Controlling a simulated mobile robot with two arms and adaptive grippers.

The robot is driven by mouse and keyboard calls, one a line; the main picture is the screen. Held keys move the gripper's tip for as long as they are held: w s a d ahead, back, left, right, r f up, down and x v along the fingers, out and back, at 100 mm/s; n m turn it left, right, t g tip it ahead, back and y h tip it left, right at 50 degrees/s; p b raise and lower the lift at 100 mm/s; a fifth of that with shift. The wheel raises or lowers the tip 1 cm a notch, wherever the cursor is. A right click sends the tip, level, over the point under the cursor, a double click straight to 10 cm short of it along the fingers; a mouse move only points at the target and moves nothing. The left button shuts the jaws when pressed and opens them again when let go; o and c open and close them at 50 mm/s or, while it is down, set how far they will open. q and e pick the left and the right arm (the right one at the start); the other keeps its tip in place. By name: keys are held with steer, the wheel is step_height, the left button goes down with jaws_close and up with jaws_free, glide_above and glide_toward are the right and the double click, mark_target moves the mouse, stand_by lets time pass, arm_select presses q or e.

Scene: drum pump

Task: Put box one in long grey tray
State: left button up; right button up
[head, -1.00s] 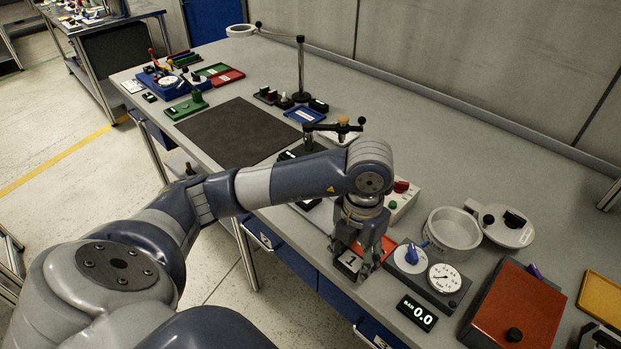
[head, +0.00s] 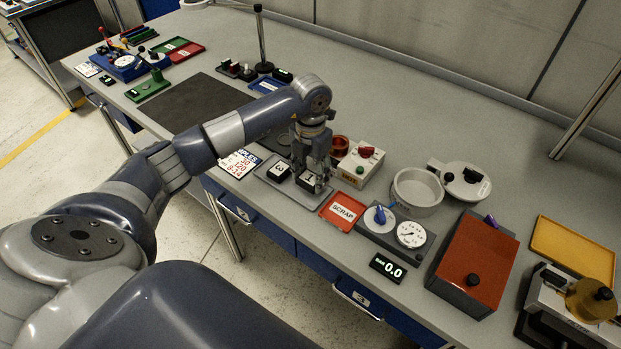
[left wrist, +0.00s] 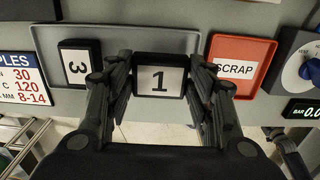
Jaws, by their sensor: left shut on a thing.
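Box one (head: 309,179) is a small black block with a white "1" label. My left gripper (head: 317,174) is shut on it, with a finger on each side. In the left wrist view, box one (left wrist: 159,77) shows between the fingers with its label facing up. The long grey tray (left wrist: 130,38) lies under and behind it; it also shows in the head view (head: 296,195). Box one is at the tray's right end; I cannot tell whether it touches the tray floor. Box three (head: 279,171) stands at the left in the tray. My right gripper is not in view.
The red SCRAP tray (left wrist: 254,50) is close on the right of the grey tray. A panel with blue knob and gauge (head: 394,229) and a pressure display (head: 387,268) stand farther right. A SAMPLES sheet (head: 240,163) lies left. A red-buttoned control box (head: 360,164) is behind.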

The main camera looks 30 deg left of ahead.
mark_target(311, 177)
arm_select(q)
step_height(311, 177, down, 2)
steer(key=shift+s+f+p, duration=0.1)
steer(key=shift+f+p, duration=0.05)
steer(key=shift+p, duration=0.4)
steer(key=shift+f, duration=0.3)
steer(key=shift+f, duration=0.1)
steer(key=o, duration=1.1)
